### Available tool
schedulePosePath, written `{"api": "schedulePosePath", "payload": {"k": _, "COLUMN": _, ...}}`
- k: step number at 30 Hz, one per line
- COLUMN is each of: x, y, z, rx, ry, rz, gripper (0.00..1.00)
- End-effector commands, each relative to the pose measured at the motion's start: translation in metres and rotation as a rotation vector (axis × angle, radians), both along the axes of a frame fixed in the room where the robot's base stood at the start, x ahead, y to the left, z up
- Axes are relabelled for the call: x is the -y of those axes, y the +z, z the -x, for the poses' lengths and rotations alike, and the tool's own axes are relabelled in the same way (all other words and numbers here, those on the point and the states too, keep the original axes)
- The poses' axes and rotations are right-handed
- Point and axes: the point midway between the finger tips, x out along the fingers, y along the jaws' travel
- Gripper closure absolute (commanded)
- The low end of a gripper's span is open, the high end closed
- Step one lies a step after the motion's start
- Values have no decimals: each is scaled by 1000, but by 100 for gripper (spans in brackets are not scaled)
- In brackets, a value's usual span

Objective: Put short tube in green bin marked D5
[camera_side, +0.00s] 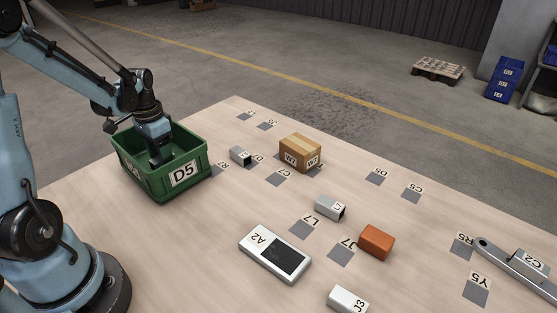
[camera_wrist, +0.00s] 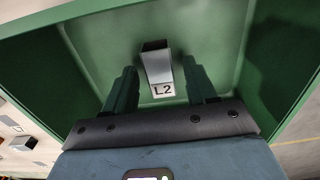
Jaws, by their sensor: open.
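The green bin marked D5 (camera_side: 184,173) stands at the left of the table in the side view. Its green inner wall (camera_wrist: 100,40) fills much of the wrist view. My gripper (camera_side: 158,155) reaches down into the bin. In the wrist view my gripper (camera_wrist: 160,68) is open, with a dark green finger on either side. A short grey square tube marked L2 (camera_wrist: 158,70) is inside the bin, between the fingers, with a visible gap to each. In the side view the bin wall and gripper hide this tube.
Several loose pieces lie right of the bin: a small grey tube (camera_side: 240,155), a cardboard box (camera_side: 300,153), another grey tube (camera_side: 329,207), an orange block (camera_side: 376,241), a device marked A2 (camera_side: 275,253) and a part marked J3 (camera_side: 346,300). A long bracket (camera_side: 515,268) lies at the right.

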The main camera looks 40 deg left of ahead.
Motion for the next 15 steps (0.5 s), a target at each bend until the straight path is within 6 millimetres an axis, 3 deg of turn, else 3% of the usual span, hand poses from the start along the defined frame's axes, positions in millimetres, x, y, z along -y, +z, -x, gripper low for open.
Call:
{"api": "schedulePosePath", "payload": {"k": 8, "x": 0, "y": 11, "z": 0, "rx": 0, "ry": 0, "rz": 0, "gripper": 44}}
{"api": "schedulePosePath", "payload": {"k": 15, "x": 0, "y": 45, "z": 0, "rx": 0, "ry": 0, "rz": 0, "gripper": 44}}
